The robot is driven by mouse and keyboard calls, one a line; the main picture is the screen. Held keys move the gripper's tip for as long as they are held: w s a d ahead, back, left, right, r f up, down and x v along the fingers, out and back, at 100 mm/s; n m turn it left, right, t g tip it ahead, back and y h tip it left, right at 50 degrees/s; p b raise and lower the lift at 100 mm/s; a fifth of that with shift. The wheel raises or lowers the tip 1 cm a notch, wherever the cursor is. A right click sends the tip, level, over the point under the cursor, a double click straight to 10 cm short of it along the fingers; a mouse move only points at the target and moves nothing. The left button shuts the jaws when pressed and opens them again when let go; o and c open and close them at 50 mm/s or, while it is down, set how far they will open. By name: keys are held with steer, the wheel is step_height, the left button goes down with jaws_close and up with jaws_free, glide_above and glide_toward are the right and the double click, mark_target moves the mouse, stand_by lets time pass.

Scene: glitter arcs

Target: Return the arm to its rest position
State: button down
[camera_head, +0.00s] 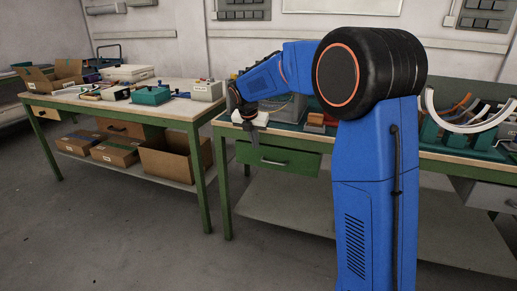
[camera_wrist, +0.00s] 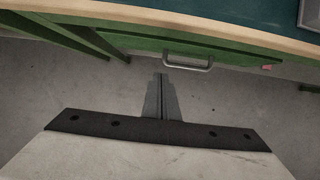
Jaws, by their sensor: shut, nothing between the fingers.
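My blue arm with its black joint fills the middle and right of the head view. It reaches left, and my gripper (camera_head: 253,137) hangs fingers down in front of the bench's front edge. In the wrist view my gripper (camera_wrist: 162,78) is shut and empty, its two grey fingers together. Bare floor lies beneath the fingers. A green drawer with a metal handle (camera_wrist: 188,64) is just beyond the fingertips in the wrist view; I cannot tell how close they are to it.
The green-framed workbench (camera_head: 285,205) stands behind the arm, with white arcs (camera_head: 470,127) and blocks on top. A second bench (camera_head: 180,105) at left holds boxes and tools, with cardboard boxes (camera_head: 172,160) on its lower shelf. The grey floor (camera_head: 120,235) at front left is clear.

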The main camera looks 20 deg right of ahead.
steer(key=v, duration=0.5)
steer(key=s+d+r+m+y, duration=0.1)
steer(key=s+d+r+m, duration=0.1)
steer(key=s+m, duration=0.75)
steer(key=s+d+r+m, duration=0.1)
steer(key=s+d+m, duration=0.3)
steer(key=s, duration=1.1)
steer(key=s+f+m, duration=0.4)
steer(key=s+m, duration=0.3)
steer(key=s, duration=0.4)
steer(key=s+f+m+t+y, duration=0.1)
steer(key=s+f+m, duration=0.3)
steer(key=s+m, duration=0.4)
steer(key=s+a, duration=0.1)
steer(key=s, duration=0.3)
steer(key=shift+f+y, duration=0.3)
steer(key=shift+f, duration=0.1)
steer(key=shift+s, duration=0.15)
